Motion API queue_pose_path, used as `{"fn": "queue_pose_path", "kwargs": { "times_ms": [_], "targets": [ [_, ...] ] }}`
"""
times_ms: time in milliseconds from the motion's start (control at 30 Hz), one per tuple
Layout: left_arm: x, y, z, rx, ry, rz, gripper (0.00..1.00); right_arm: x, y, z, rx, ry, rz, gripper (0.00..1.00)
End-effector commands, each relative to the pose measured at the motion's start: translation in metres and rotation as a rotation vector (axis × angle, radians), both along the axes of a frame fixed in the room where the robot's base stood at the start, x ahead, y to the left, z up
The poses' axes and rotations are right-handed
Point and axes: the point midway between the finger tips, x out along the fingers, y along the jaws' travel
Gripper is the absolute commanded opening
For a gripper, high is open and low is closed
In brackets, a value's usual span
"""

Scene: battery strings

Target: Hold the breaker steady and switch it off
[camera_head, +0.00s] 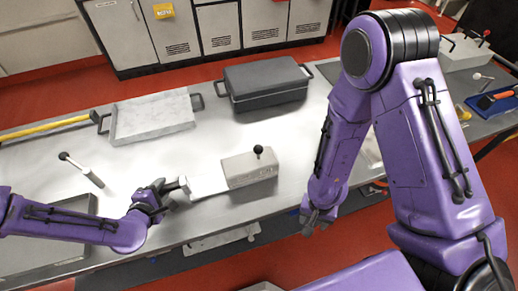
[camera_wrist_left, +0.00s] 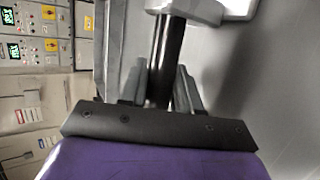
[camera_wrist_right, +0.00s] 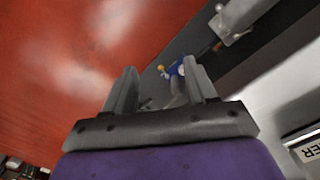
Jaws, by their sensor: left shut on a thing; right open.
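The breaker (camera_head: 248,170) is a light grey block on the metal table, with a short lever (camera_head: 258,150) topped by a black ball standing upright on it. A pale flat plate and a grey handle (camera_head: 184,185) extend from its left side. My left gripper (camera_head: 164,190) is shut on this handle; in the left wrist view, a dark post (camera_wrist_left: 166,55) with a grey crosspiece stands between its fingers. My right gripper (camera_head: 315,222) is open and empty, right of the breaker near the table's front edge. In the right wrist view, nothing is between its fingers (camera_wrist_right: 161,88).
A dark lidded case (camera_head: 266,82) and a grey tray (camera_head: 150,118) stand behind the breaker. A blue tray (camera_head: 495,101) lies on the far-right table.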

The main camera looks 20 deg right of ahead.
Motion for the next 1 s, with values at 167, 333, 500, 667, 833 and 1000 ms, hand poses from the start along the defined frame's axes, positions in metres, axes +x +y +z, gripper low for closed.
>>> {"fn": "queue_pose_path", "kwargs": {
  "times_ms": [167,333,500,667,833,1000],
  "targets": [
    [-0.007,0.000,-0.008,0.008,0.022,-0.008,0.00,0.034,0.011,0.063,0.056,0.124,0.014,0.56],
    [-0.007,0.000,-0.008,0.007,0.021,-0.008,0.00,0.154,0.058,0.163,0.163,-0.040,0.291,0.56],
    [-0.007,0.000,-0.008,0.008,0.021,-0.007,0.00,0.195,0.077,0.234,0.186,-0.120,0.444,0.56],
    [-0.006,0.001,-0.008,0.008,0.021,-0.007,0.00,0.201,0.082,0.243,0.189,-0.132,0.482,0.56],
    [-0.006,0.000,-0.008,0.007,0.020,-0.008,0.00,0.202,0.088,0.206,0.188,-0.127,0.481,0.56],
    [-0.006,0.000,-0.008,0.008,0.020,-0.007,0.00,0.203,0.096,0.166,0.188,-0.127,0.480,0.56]
  ]
}}
